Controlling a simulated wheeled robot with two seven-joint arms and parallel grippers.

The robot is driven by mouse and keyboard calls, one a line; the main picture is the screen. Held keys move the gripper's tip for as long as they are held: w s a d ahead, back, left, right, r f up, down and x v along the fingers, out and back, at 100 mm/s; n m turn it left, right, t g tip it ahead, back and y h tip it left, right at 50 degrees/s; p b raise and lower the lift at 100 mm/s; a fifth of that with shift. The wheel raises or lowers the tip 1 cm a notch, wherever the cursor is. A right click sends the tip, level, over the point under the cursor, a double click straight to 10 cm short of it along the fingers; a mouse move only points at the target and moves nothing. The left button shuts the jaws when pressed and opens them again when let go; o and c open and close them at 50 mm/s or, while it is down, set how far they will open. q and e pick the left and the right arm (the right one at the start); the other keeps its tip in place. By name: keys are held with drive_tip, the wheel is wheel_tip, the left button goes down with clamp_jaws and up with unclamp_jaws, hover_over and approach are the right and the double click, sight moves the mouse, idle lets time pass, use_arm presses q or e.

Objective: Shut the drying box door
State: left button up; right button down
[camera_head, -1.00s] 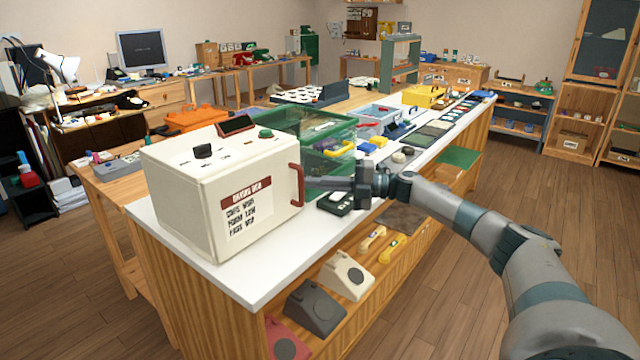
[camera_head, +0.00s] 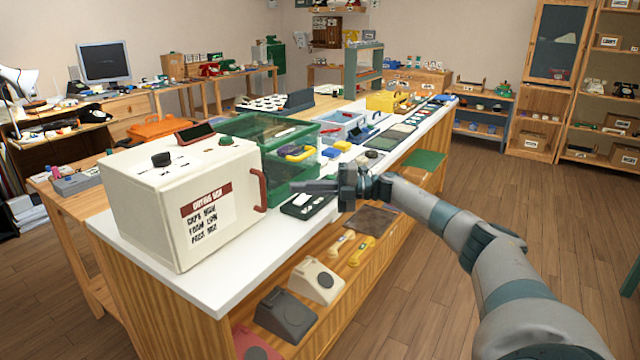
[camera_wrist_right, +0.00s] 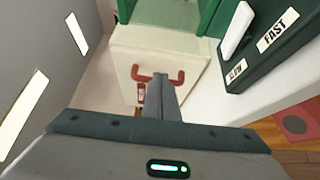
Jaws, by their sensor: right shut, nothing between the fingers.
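The drying box (camera_head: 140,210) is a cream box with a printed label on the white worktop, at left in the head view. Its door (camera_head: 232,218) carries a red handle (camera_head: 261,190) and looks flush with the box; I see no gap. My right gripper (camera_head: 298,187) is shut and empty, to the right of the handle and apart from it, over the worktop. In the right wrist view the shut fingers (camera_wrist_right: 160,88) point toward the box, and the red handle (camera_wrist_right: 178,80) shows just past their tips, partly covered. My left gripper is not in view.
A green crate (camera_head: 255,130) stands behind the box. Dial phones (camera_head: 288,312) sit on the shelf below. The worktop's front corner (camera_head: 205,300) is bare, and floor at right is open.

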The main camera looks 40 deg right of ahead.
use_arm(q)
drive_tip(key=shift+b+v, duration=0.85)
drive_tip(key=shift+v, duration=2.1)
use_arm(e)
drive_tip(key=d, duration=0.6)
drive_tip(key=shift+d, duration=0.15)
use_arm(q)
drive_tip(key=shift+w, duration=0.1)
use_arm(e)
drive_tip(key=shift+s, duration=0.1)
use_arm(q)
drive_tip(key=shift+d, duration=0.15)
